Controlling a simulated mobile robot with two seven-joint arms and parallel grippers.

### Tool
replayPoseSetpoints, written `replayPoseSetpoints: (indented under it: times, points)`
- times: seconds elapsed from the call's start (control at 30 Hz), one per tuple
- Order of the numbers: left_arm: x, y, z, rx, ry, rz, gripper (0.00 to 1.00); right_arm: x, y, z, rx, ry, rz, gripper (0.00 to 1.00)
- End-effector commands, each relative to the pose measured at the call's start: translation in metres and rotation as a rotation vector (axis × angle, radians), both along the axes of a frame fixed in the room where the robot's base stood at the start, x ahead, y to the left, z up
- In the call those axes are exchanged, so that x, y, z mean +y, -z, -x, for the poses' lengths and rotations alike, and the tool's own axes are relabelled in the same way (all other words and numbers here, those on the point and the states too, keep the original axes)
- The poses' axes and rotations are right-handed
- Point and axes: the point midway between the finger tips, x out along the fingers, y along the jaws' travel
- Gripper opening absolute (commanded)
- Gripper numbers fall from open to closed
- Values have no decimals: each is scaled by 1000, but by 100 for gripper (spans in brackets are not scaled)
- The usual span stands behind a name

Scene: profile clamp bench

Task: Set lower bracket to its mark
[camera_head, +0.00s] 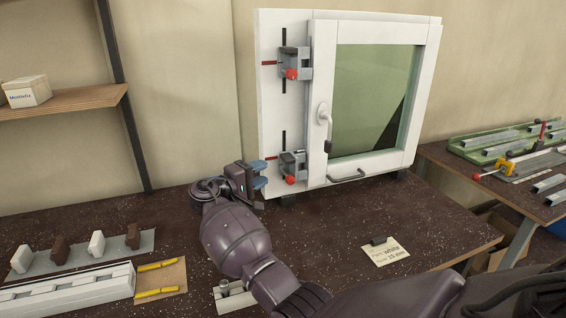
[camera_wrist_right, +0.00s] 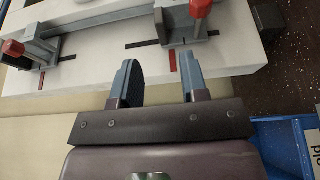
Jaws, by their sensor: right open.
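The lower bracket (camera_head: 292,166) is a grey clamp with a red knob on the white window frame's left upright. It also shows in the right wrist view (camera_wrist_right: 184,24). A black line runs along the upright behind it, and a short red mark (camera_head: 271,158) sits at its left side, also in the wrist view (camera_wrist_right: 173,60). The bracket's middle looks slightly below the red mark. My right gripper (camera_head: 262,173) is open and empty, just left of the bracket; its fingers (camera_wrist_right: 162,82) are apart and not touching it. My left gripper is not in view.
The upper bracket (camera_head: 293,63) sits higher on the same upright of the window (camera_head: 428,88). A note card (camera_head: 386,252) lies on the dark bench. White profiles (camera_head: 65,288), yellow tools (camera_head: 157,266) and small blocks (camera_head: 60,250) lie at left.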

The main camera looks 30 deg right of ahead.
Motion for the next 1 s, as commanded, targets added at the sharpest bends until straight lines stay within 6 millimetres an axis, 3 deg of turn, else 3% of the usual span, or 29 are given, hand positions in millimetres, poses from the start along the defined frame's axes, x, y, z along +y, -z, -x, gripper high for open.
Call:
replayPoseSetpoints:
  times: [0.5,0.7,1.0]
  points:
    - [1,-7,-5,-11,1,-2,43,-79,-1,-13,-1,-2,1,40]
    - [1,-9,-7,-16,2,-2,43,-92,0,-15,-2,-4,-1,40]
    - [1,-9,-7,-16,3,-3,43,-93,0,-15,-2,-4,-1,40]
